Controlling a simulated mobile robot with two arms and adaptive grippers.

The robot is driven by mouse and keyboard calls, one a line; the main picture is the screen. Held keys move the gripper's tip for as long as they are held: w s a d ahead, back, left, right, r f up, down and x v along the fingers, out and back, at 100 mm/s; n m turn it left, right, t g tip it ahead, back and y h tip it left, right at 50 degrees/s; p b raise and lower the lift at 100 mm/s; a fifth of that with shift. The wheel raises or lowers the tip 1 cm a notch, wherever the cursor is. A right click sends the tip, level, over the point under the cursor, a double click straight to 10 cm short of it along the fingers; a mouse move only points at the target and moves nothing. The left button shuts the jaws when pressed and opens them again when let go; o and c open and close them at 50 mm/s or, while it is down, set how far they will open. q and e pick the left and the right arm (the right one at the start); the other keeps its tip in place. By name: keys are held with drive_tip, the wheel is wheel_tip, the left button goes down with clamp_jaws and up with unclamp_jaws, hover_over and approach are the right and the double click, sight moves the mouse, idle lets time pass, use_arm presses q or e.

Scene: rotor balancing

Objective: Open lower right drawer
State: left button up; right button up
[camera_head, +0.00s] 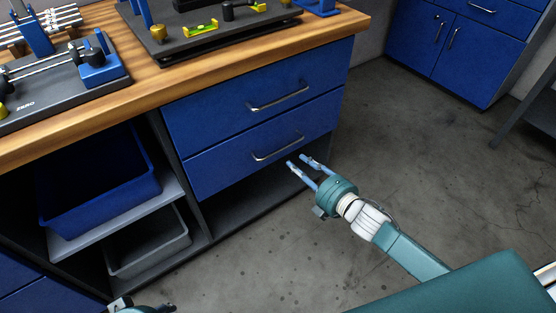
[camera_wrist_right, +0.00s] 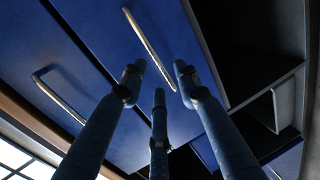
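The lower right drawer (camera_head: 240,156) is blue and looks shut, below another blue drawer in the workbench. Its metal bar handle (camera_head: 278,148) also shows in the right wrist view (camera_wrist_right: 149,49). My right gripper (camera_head: 297,161) is just in front of the lower drawer, near the right end of the handle. Its fingers are spread apart and empty. In the right wrist view the fingertips (camera_wrist_right: 158,78) point toward the drawer front, with the handle beyond them; I see no contact. Only a small part of my left gripper (camera_head: 145,308) shows at the bottom edge, its fingers hidden.
The upper drawer (camera_head: 215,105) is shut. An open shelf (camera_head: 250,203) lies below the lower drawer. A blue bin (camera_head: 100,190) and a grey bin (camera_head: 150,250) stand on shelves at left. The wooden worktop (camera_head: 150,92) holds rotor fixtures. Floor to the right is clear.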

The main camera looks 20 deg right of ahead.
sight(279, 151)
drive_tip(key=x, duration=0.2)
drive_tip(key=b+x, duration=0.1)
drive_tip(key=x, duration=0.2)
drive_tip(key=r+b+x, duration=0.1)
drive_tip(key=x, duration=0.2)
drive_tip(key=shift+w+a, duration=0.2)
drive_tip(key=shift+a, duration=0.3)
drive_tip(key=shift+w+a+f, duration=0.15)
drive_tip(key=shift+w+a, duration=0.1)
drive_tip(key=shift+w, duration=0.4)
drive_tip(key=shift+w+a, duration=0.1)
drive_tip(key=shift+w, duration=0.2)
use_arm(q)
drive_tip(key=w+t, duration=0.1)
drive_tip(key=w+d, duration=0.1)
drive_tip(key=w, duration=0.1)
drive_tip(key=shift+t, duration=0.4)
drive_tip(key=shift+a, duration=0.1)
use_arm(e)
clamp_jaws()
